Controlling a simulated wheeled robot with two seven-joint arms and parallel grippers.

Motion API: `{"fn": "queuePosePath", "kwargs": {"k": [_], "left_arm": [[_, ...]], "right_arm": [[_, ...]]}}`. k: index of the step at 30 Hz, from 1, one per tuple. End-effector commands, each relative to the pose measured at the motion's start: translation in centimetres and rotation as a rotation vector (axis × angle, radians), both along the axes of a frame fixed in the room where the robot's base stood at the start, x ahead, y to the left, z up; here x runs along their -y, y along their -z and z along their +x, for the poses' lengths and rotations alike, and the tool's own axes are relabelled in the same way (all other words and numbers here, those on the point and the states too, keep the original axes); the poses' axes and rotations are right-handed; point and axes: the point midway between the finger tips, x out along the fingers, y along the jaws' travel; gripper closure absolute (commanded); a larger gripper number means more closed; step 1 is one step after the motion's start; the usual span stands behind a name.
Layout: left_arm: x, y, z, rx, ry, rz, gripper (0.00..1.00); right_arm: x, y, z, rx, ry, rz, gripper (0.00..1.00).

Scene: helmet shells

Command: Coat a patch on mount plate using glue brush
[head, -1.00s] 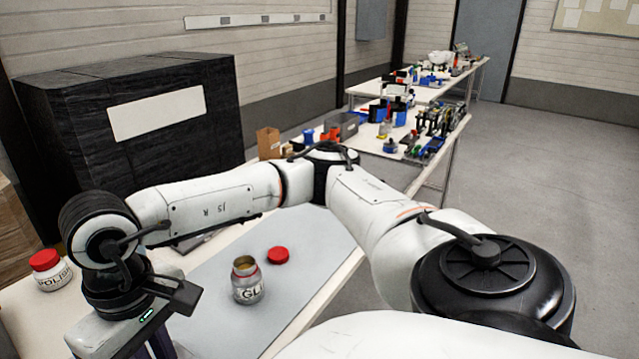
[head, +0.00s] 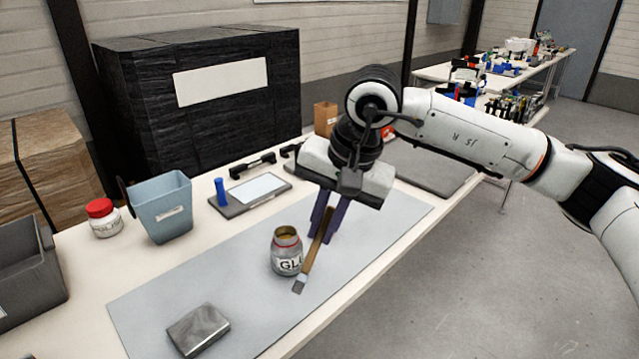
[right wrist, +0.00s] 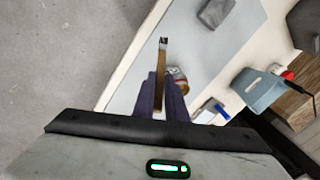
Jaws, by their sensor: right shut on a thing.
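My right gripper (head: 326,222) is shut on the wooden handle of the glue brush (head: 316,247) and hangs just right of the glue jar. The brush tilts downward, its metal ferrule and pale bristles over the mat; it also shows in the right wrist view (right wrist: 161,70). The open glue jar (head: 286,256) stands upright on the mat; it is partly hidden behind the gripper in the right wrist view (right wrist: 183,82). A metallic grey block, seemingly the mount plate (head: 198,329), lies flat at the mat's front left, apart from the brush. My left gripper is not in view.
The grey mat (head: 150,303) is clear between jar and plate. Behind it are a blue-grey bin (head: 163,212), a red-lidded white jar (head: 104,218) and a board with a blue-handled tool (head: 222,194). A dark grey bin (head: 28,283) stands at left.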

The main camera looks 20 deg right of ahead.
Motion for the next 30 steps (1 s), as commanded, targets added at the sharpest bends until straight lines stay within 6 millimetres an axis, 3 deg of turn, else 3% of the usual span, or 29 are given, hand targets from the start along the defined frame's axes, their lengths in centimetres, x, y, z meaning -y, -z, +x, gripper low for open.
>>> {"fn": "queuePosePath", "kwargs": {"k": [1, 3, 10, 17, 30], "left_arm": [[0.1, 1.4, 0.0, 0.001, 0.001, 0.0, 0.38], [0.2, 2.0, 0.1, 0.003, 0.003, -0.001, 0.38], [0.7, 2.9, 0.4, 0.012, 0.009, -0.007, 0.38], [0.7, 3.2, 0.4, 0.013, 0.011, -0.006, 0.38], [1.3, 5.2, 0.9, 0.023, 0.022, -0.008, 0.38]], "right_arm": [[0.0, -0.3, 1.9, 0.046, 0.111, 0.018, 1.0], [0.4, -1.7, 4.1, 0.102, 0.266, 0.035, 1.0], [1.3, -5.1, 8.3, 0.228, 0.593, 0.037, 1.0], [1.7, -5.0, 8.8, 0.245, 0.645, 0.033, 1.0], [1.6, -0.5, 8.7, 0.242, 0.641, 0.033, 1.0]]}}
